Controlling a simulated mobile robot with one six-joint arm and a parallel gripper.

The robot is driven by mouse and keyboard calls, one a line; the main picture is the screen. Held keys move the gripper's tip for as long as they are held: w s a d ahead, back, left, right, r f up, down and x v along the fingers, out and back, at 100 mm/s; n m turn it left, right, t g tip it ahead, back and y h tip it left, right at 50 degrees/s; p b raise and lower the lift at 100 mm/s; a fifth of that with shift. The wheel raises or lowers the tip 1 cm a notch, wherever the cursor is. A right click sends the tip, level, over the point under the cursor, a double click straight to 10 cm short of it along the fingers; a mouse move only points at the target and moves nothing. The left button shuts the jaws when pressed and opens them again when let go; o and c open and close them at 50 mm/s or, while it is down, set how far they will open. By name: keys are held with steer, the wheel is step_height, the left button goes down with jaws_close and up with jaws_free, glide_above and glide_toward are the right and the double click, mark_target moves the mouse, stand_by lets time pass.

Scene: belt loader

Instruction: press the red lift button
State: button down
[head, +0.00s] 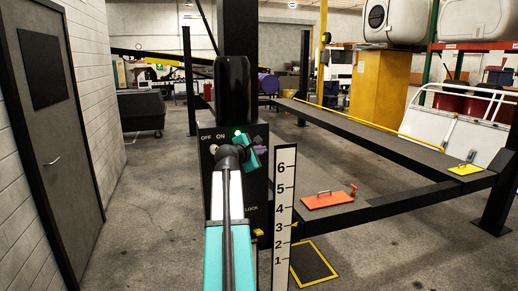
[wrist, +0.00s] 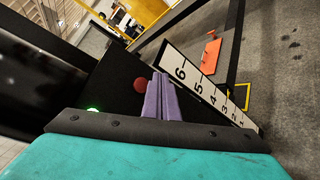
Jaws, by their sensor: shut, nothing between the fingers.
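The red lift button (wrist: 141,85) shows in the wrist view as a round red knob on a black control panel (wrist: 112,80). My gripper (wrist: 160,78) has its purple fingers closed together and empty. The fingertips lie just right of the button in that view; I cannot tell whether they touch it or how far off the panel they are. In the head view my gripper (head: 263,149) is in front of the panel (head: 206,168) at its right side. My arm covers much of the panel, and I cannot make out the button clearly there.
A green lamp (head: 238,132) glows on the panel, near the OFF and ON labels. A white numbered height scale (head: 284,200) stands right of the panel. Lift ramps (head: 385,126) and an orange plate (head: 328,200) lie further right. Open floor (head: 150,200) is at left, beside a grey door (head: 55,140).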

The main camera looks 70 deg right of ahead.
steer(key=shift+w+d, duration=0.8)
steer(key=shift+d, duration=0.15)
steer(key=shift+w+d, duration=0.6)
steer(key=shift+d, duration=0.1)
stand_by(2.8)
stand_by(0.5)
steer(key=shift+s+a+p, duration=0.4)
steer(key=shift+s+a, duration=0.2)
steer(key=shift+a, duration=0.1)
steer(key=shift+s+a+p, duration=0.45)
steer(key=shift+s+a, duration=0.35)
steer(key=shift+a, duration=0.2)
steer(key=shift+s+a+p, duration=0.4)
steer(key=shift+s+a, duration=0.35)
steer(key=shift+a, duration=0.2)
steer(key=shift+w, duration=0.1)
